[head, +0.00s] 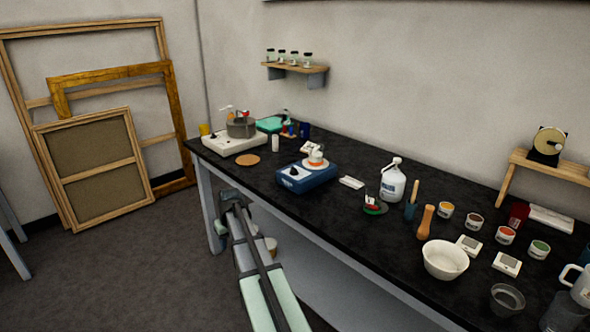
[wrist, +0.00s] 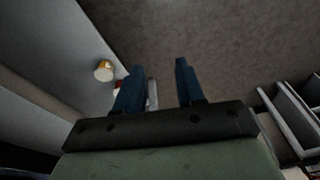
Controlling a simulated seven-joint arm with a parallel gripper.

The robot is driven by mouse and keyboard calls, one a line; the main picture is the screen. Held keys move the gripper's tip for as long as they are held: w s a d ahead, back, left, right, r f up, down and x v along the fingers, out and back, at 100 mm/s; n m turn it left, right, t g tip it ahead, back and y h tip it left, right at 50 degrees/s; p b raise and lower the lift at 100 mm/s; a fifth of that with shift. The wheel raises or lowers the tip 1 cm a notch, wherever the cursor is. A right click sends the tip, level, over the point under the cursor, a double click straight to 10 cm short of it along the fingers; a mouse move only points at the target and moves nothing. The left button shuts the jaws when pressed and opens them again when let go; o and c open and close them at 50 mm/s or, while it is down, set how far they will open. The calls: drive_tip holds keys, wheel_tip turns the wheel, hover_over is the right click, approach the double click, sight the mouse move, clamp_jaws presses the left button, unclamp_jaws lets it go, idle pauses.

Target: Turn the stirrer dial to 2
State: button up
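The stirrer (head: 310,180) is a blue box on the black bench, left of the bench's middle in the head view. A round white top carries a small pale vessel. A small dark dial (head: 293,171) shows on its front face; its setting is too small to read. My gripper (head: 230,202) is in front of the bench's front edge, left of the stirrer and apart from it. In the wrist view my gripper (wrist: 158,68) has its two dark blue fingers apart with nothing held between them. The wrist view shows floor, not the stirrer or dial.
A white hotplate (head: 233,144) with a grey pot stands left of the stirrer, with a cork disc (head: 248,160) between. A white tablet-like block (head: 351,182) and a white jug (head: 392,183) are to the right. The bench's front edge (head: 300,214) lies beside my arm.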

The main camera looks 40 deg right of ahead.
drive_tip(key=w+d+r+t, duration=0.1)
drive_tip(key=d+r, duration=0.6)
drive_tip(key=d, duration=0.3)
drive_tip(key=w+d+r, duration=0.2)
drive_tip(key=d+r, duration=0.6)
drive_tip(key=d, duration=0.2)
drive_tip(key=m+t+h, duration=0.1)
approach(294, 168)
drive_tip(key=x, duration=0.8)
drive_tip(key=shift+f, duration=0.2)
clamp_jaws()
